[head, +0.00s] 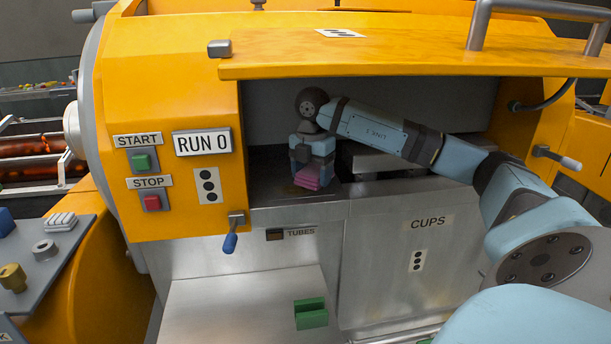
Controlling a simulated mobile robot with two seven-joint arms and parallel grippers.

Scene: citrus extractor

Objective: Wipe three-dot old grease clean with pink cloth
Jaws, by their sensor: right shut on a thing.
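My right arm reaches from the right into the open bay of the orange machine (160,80). My right gripper (313,172) points down and is shut on the pink cloth (314,178), which is low against the dark bay floor (265,178) at the bay's left part. A three-dot label (207,186) is on the orange front left of the bay, and another three-dot label (418,261) is on the CUPS panel. The grease itself I cannot make out; the gripper and cloth cover part of the floor. My left gripper is not in view.
The raised orange hood (400,62) overhangs the bay. A blue-handled lever (231,236) hangs at its lower left corner. Green START (142,162) and red STOP (152,202) buttons are at left. A grey tray (45,262) holds loose parts. A grey block (375,161) stands right of the gripper.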

